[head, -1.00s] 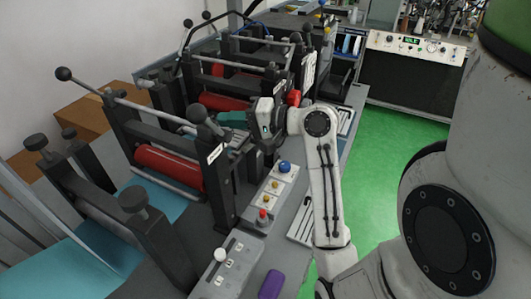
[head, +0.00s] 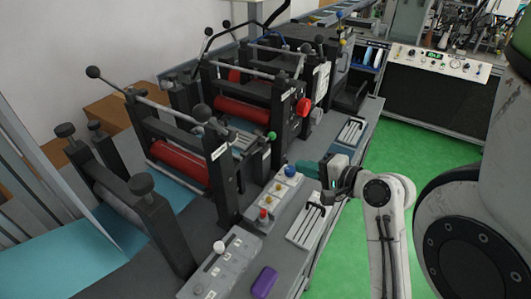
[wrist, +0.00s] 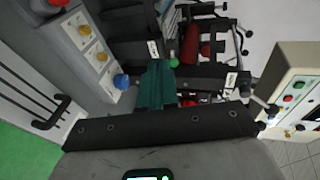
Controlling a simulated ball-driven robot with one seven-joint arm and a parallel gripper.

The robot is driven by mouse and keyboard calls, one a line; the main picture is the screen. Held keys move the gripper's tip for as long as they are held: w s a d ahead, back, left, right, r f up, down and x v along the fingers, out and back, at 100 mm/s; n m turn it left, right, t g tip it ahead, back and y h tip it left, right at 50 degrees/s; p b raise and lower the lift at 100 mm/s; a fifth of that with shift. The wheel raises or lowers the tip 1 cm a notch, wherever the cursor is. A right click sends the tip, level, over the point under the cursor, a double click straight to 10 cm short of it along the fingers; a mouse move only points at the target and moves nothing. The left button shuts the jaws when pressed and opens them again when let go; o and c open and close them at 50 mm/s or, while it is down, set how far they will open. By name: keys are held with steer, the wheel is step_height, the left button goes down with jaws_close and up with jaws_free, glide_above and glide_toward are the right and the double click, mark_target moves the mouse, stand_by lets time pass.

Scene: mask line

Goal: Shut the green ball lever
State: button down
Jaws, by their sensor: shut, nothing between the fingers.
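The green ball (head: 271,135) of the lever sits on the right side of the middle roller machine in the head view, beside its dark upright. It also shows in the wrist view (wrist: 174,62), just beyond my fingertips. Its rod is too small to make out clearly. My gripper (head: 304,168) has teal fingers, shut and empty, over the bench's right side. In the head view it is to the right of and below the green ball, apart from it. In the wrist view the teal fingers (wrist: 156,84) point towards the machine.
A control box with a blue knob (head: 290,170) and a red button (head: 263,213) stands between my gripper and the machine. Red rollers (head: 180,160) sit in black frames. A red knob (head: 303,106) is farther back. The green floor (head: 430,150) at right is free.

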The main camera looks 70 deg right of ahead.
steer(key=b, duration=0.9)
glide_toward(255, 150)
steer(key=p+x, duration=0.1)
steer(key=x, duration=0.5)
steer(key=shift+r, duration=0.1)
